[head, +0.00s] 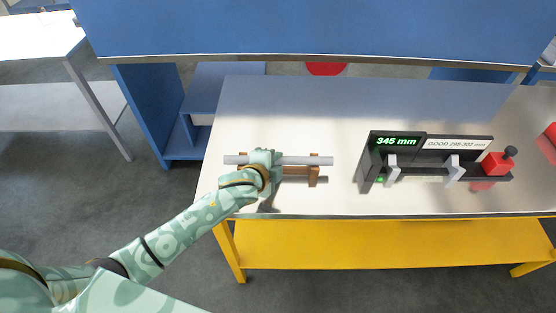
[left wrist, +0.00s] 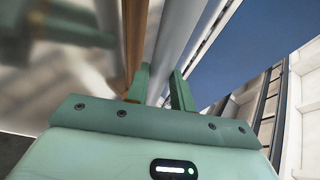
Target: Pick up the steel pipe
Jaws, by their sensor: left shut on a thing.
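The steel pipe (head: 305,160) is a light grey tube lying level, left to right, at the brown wooden rack (head: 313,175) on the metal table. My left gripper (head: 264,160) is shut on the pipe left of its middle, and the hand hides that part. In the left wrist view the pipe (left wrist: 178,40) runs up from between the two green fingers (left wrist: 162,90), with the brown rack (left wrist: 134,40) beside it. I cannot tell whether the pipe still touches the rack. My right gripper is not in view.
A black measuring device (head: 430,155) reads "345 mm" and "GOOD 298-302 mm"; it has grey jaws and a red block (head: 496,163) at its right. The table top (head: 290,105) is clear behind the pipe. A blue panel (head: 300,28) overhangs the back.

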